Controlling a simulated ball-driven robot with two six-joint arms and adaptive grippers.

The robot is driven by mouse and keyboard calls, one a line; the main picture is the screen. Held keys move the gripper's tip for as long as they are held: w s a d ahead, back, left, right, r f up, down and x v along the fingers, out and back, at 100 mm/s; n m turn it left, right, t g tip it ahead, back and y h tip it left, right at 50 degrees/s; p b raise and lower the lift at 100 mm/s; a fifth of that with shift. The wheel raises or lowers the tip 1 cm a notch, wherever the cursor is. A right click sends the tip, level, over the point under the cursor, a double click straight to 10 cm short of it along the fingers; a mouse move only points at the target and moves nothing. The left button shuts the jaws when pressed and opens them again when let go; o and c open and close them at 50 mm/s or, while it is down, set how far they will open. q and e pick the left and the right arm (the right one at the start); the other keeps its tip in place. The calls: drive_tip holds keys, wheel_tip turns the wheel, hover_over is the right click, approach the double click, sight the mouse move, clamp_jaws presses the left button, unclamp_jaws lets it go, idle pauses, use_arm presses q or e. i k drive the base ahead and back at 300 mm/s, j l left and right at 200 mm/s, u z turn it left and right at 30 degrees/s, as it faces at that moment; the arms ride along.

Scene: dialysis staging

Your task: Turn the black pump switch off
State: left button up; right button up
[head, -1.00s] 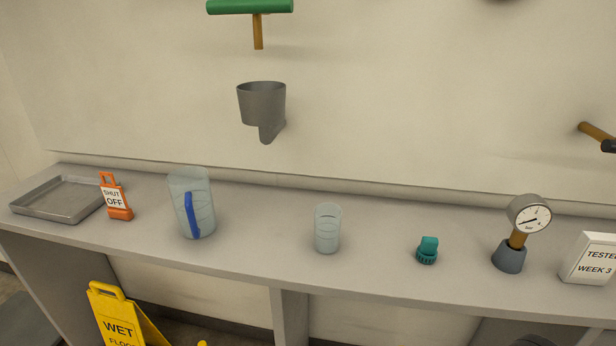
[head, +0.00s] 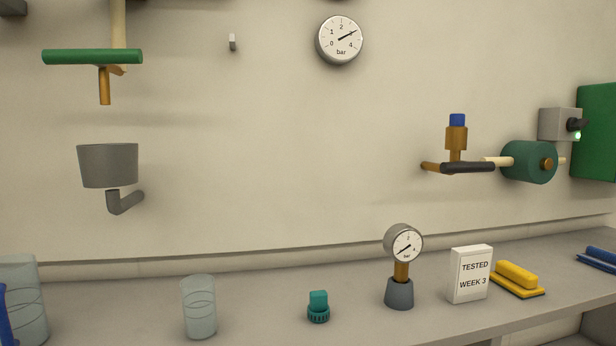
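The black pump switch (head: 575,125) is a small dark knob on the front of a grey box (head: 556,124) at the right of the head view, high on the wall. A green light (head: 578,136) glows just below the knob. The teal pump (head: 528,162) with a brass centre is mounted on the wall below and left of the box. Neither of my grippers is in view.
A counter (head: 250,318) runs along the wall. On it stand a clear beaker (head: 199,308), a teal cap (head: 318,307), a pressure gauge on a stand (head: 399,292), a "TESTED WEEK 3" sign (head: 470,274) and a yellow brush (head: 516,277). A black lever (head: 467,167) sticks out left of the pump.

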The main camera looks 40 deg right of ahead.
sight(572, 124)
drive_tip(key=z, duration=2.6)
